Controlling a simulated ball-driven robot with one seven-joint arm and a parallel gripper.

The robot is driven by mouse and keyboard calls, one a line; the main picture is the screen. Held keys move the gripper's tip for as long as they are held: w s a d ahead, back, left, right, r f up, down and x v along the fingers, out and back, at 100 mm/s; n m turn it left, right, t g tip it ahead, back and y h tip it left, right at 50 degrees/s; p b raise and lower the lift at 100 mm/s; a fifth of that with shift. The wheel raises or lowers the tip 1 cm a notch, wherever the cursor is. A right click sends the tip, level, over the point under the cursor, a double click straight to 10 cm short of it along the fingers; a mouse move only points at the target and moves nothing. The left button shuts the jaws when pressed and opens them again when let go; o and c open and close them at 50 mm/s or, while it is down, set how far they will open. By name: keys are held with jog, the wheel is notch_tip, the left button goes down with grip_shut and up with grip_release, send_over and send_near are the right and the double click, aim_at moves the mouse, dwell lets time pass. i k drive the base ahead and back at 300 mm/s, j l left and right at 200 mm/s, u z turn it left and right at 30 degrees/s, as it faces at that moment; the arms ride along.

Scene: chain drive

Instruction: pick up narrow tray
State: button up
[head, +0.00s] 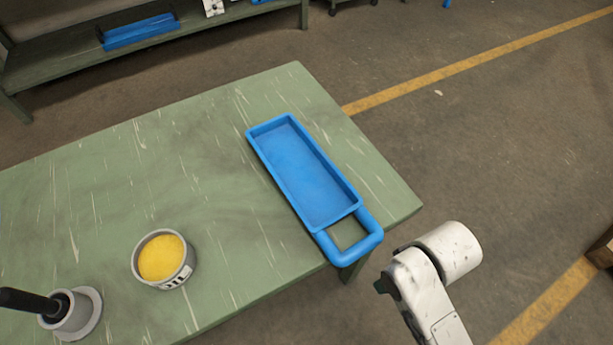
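The narrow tray (303,173) is blue, long and shallow, with a raised rim and a square loop handle at its near end. It lies flat and looks empty on the green table (125,205), close to the table's right end. Its handle reaches the near edge of the table. My white arm shows at the lower right, beside the table and to the right of the handle, apart from the tray. I cannot make out my gripper's fingers in this view.
A round tin with yellow contents (162,259) stands left of the tray. A grey round-based piece with a black handle (72,312) stands at the lower left. Another green bench (68,66) at the back holds a blue tray (140,31). The floor to the right is mostly clear.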

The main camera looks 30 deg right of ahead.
aim_at(321, 194)
jog(key=l+z, duration=0.2)
jog(key=l, duration=0.45)
jog(key=i+l+z, duration=0.25)
jog(key=l, duration=0.4)
jog(key=k+l, duration=0.05)
jog(key=k, duration=0.05)
